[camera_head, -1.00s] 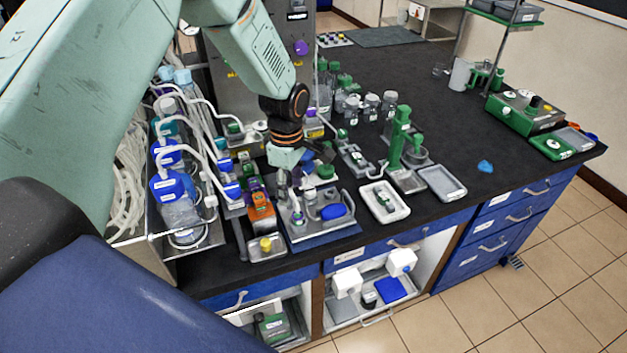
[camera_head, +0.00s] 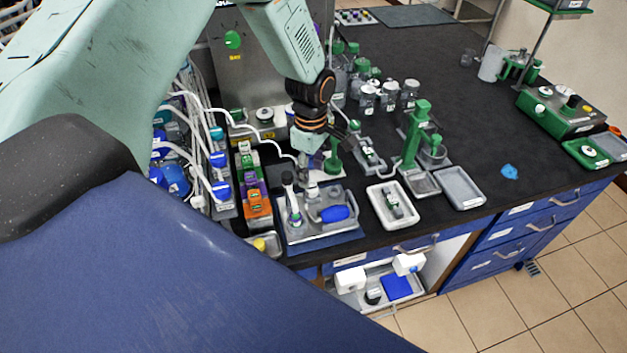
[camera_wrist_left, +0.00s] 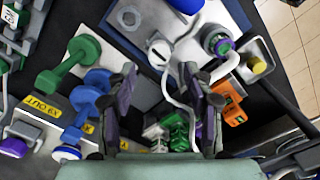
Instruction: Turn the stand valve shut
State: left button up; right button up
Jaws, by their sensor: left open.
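My left gripper (camera_head: 308,172) hangs over the bench behind the grey tray, and its fingers are spread and empty. In the left wrist view the gripper (camera_wrist_left: 158,75) shows two dark fingers apart with nothing between them. A green valve-like fitting (camera_wrist_left: 66,66) with round ends lies left of the fingers, on a pale plate. A blue fitting (camera_wrist_left: 88,96) sits below it, near a yellow label reading OUT, close to the left finger. Which one is the stand valve I cannot tell. A green upright piece (camera_head: 333,157) shows just right of the gripper in the head view. My right gripper is not in view.
A grey tray (camera_head: 345,230) holds bottles and a blue item. Orange and purple blocks (camera_head: 258,203) stand to its left. A tall green stand (camera_head: 416,135) and a white tray (camera_head: 376,212) are to the right. White tubes run near the gripper.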

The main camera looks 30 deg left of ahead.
aim_at(312, 188)
pick_arm(q)
notch_tip(312, 188, down, 4)
jog(key=shift+w+f, duration=0.15)
jog(key=shift+f, duration=0.05)
jog(key=shift+s+d+f, duration=0.1)
jog(key=shift+s+f, duration=0.25)
jog(key=shift+f, duration=0.1)
jog(key=shift+w, duration=0.1)
jog(key=shift+w+f, duration=0.2)
jog(key=shift+w, duration=0.05)
jog(key=shift+c, duration=0.9)
jog(key=shift+s+r, duration=0.15)
jog(key=shift+s, duration=0.1)
jog(key=c, duration=0.6)
jog(key=shift+w, duration=0.1)
grip_shut()
